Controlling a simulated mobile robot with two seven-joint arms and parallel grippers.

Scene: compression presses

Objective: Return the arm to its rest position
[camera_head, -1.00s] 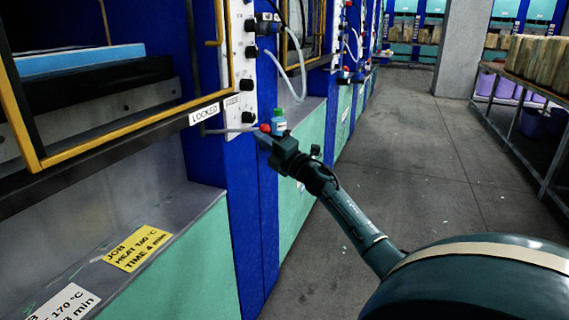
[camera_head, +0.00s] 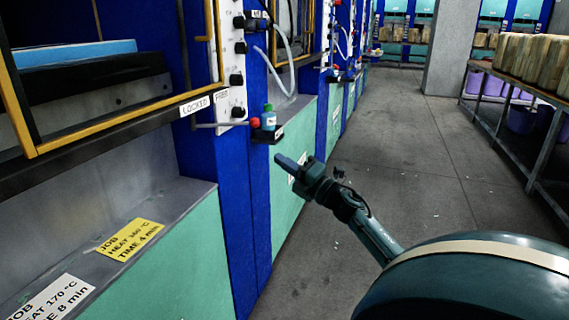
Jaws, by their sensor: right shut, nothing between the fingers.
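My right gripper (camera_head: 287,163) is in the middle of the head view, at the end of my dark green right arm (camera_head: 378,240) that comes in from the lower right. Its fingers are together and nothing shows between them. It points up and left, in front of the green panel of the press row, and looks apart from it. A lever with a red knob (camera_head: 255,123) is beside the bottle. My left gripper is not in the view.
The nearest press (camera_head: 100,135) fills the left, its yellow-edged frame labelled LOCKED (camera_head: 195,105). A yellow job card (camera_head: 131,240) and a white card (camera_head: 55,298) lie on its ledge. The floor (camera_head: 420,150) is clear in the middle. A rack (camera_head: 540,90) stands at the right.

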